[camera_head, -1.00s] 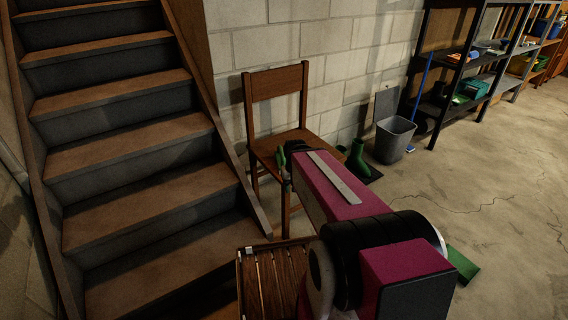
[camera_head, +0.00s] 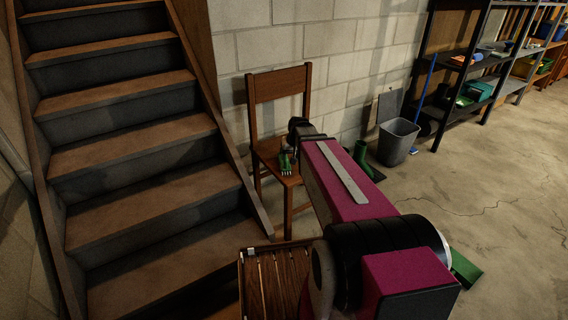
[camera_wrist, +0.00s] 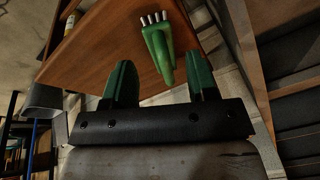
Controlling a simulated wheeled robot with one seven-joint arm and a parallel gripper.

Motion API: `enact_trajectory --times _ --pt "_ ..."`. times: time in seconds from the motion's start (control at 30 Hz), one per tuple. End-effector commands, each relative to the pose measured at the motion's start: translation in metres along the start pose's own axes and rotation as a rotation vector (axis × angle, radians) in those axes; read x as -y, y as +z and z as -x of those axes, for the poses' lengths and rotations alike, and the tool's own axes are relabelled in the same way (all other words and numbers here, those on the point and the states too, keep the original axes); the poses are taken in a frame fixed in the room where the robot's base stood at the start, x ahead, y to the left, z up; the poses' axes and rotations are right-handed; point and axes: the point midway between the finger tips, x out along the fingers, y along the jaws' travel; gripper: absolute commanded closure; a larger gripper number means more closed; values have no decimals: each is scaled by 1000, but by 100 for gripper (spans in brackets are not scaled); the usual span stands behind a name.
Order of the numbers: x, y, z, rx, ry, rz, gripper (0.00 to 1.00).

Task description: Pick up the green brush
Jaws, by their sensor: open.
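The green brush (camera_wrist: 158,45) lies on the brown seat of the wooden chair (camera_wrist: 95,50), its white bristles pointing away from my gripper in the wrist view. In the head view the brush (camera_head: 286,166) shows small near the front left of the seat. My gripper (camera_wrist: 159,59) is open, with its two green fingers on either side of the line of the brush handle. The handle end points toward the gap between the fingers. The brush seems to be beyond the fingertips and not held; I cannot tell the exact distance.
The chair back (camera_head: 279,84) stands against the block wall. Wooden stairs (camera_head: 140,150) are on the left. A slatted wooden piece (camera_head: 268,282) is at the front. Open floor lies right.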

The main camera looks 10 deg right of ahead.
Motion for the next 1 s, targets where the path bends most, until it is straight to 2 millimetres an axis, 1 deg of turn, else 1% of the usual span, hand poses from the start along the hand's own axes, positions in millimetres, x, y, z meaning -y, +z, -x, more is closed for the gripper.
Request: enact_trajectory --times 0.03,0.1,0.2,0.23,0.37,0.47,0.7,0.93,1.0 --pt "-2 -33 -2 -36 -15 -5 47" --pt "-4 -58 0 -76 -33 -9 47" --pt "-6 -82 4 -114 -48 -13 47" --pt "-6 -86 5 -122 -52 -14 47" --pt "-6 -92 2 -133 -57 -15 47" --pt "-6 -93 -7 -132 -57 -14 47" --pt "-4 -97 -42 -131 -57 -14 47" --pt "-3 -96 -56 -131 -56 -14 47" --pt "-3 -96 -63 -131 -56 -14 47"
